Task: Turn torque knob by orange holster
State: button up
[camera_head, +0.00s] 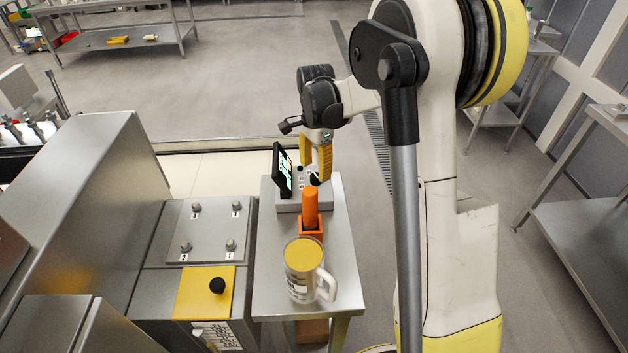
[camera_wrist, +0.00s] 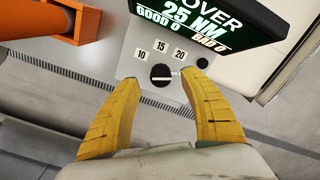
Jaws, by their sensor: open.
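The torque knob (camera_wrist: 161,76) is a round black dial on a grey control box (camera_wrist: 140,45), with labels 10, 15 and 20 around it. In the wrist view my gripper (camera_wrist: 165,88) is open, with its two yellow fingers on either side of and just short of the knob; I cannot tell whether they touch it. In the head view my gripper (camera_head: 318,178) is over the box (camera_head: 288,203), and the fingers partly hide the knob. The orange holster (camera_head: 311,229) stands in front of the box, holding an orange-handled tool (camera_head: 310,205). The holster also shows in the wrist view (camera_wrist: 78,22).
A black display (camera_wrist: 205,18) reading "OVER 25 NM" stands on the box, close above the knob. A white mug (camera_head: 302,272) with a yellow top is on the narrow steel table (camera_head: 272,293). A steel plate with numbered bolts (camera_head: 208,230) lies to the left.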

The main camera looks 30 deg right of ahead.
aim_at(317, 176)
jog(key=shift+f+b, duration=0.45)
jog(key=shift+f, duration=1.4)
grip_shut()
jog(key=shift+n, duration=0.4)
jog(key=n, duration=0.3)
jog(key=shift+n+p, duration=0.3)
jog(key=n, duration=0.4)
jog(key=shift+s+n, duration=0.1)
jog(key=shift+n, duration=0.2)
jog(key=n, duration=0.4)
jog(key=shift+d+p, duration=0.1)
jog(key=shift+p, duration=0.3)
jog(key=shift+n, duration=2.4)
